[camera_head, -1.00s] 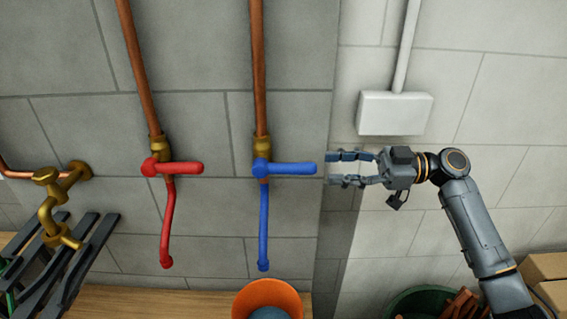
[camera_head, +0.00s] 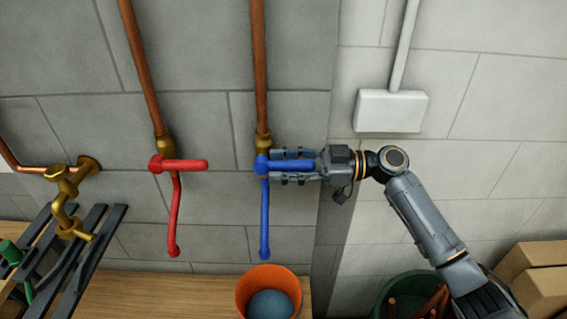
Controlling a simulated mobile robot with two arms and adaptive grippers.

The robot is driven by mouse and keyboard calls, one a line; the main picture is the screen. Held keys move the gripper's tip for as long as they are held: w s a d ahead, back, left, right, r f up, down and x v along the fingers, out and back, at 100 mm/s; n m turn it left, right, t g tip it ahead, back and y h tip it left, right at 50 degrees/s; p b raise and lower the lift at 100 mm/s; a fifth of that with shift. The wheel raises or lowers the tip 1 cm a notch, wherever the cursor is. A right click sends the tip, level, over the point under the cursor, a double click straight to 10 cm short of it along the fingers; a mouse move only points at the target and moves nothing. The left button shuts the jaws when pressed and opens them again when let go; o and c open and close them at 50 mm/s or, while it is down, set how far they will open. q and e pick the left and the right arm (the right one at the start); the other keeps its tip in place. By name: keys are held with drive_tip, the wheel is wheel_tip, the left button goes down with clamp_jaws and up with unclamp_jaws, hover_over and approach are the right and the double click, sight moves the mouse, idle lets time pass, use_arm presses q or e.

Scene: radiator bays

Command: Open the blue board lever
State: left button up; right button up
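The blue lever (camera_head: 292,165) points to the right from its brass valve (camera_head: 263,144), roughly level. A blue spout (camera_head: 264,216) hangs below it. My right gripper (camera_head: 275,166) comes in from the right, with one finger above the lever and one below it. The fingers look apart, with the lever between them; I cannot tell if they touch it. The red lever (camera_head: 184,164) also points right, on the valve to the left. My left gripper is not in view.
An orange bucket (camera_head: 243,295) with something blue-grey inside stands under the blue spout. A brass tap (camera_head: 62,202) and dark slats (camera_head: 70,262) are at the left. A white wall box (camera_head: 391,111) is above my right arm. A green tub (camera_head: 385,303) and cardboard boxes (camera_head: 540,275) stand at the lower right.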

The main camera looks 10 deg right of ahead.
sight(267, 161)
clamp_jaws()
drive_tip(key=shift+r+h, duration=0.1)
drive_tip(key=shift+h, duration=0.2)
drive_tip(key=shift+r+h, duration=0.25)
drive_tip(key=shift+h, duration=0.25)
drive_tip(key=shift+a+r+g+h+p, duration=0.1)
drive_tip(key=shift+r+g+h+p, duration=0.25)
drive_tip(key=shift+h, duration=0.45)
drive_tip(key=h+p, duration=0.1)
drive_tip(key=r+h+p, duration=0.1)
drive_tip(key=p, duration=0.1)
drive_tip(key=shift+a+r+g+h, duration=0.15)
drive_tip(key=shift+a+g+h, duration=0.15)
drive_tip(key=shift+h, duration=0.1)
drive_tip(key=shift+w+a+r+h+p, duration=0.1)
drive_tip(key=shift+a+h+p, duration=0.05)
drive_tip(key=shift+h+p, duration=0.85)
drive_tip(key=shift+a+p, duration=0.1)
drive_tip(key=shift+p, duration=0.4)
drive_tip(key=shift+f, duration=0.2)
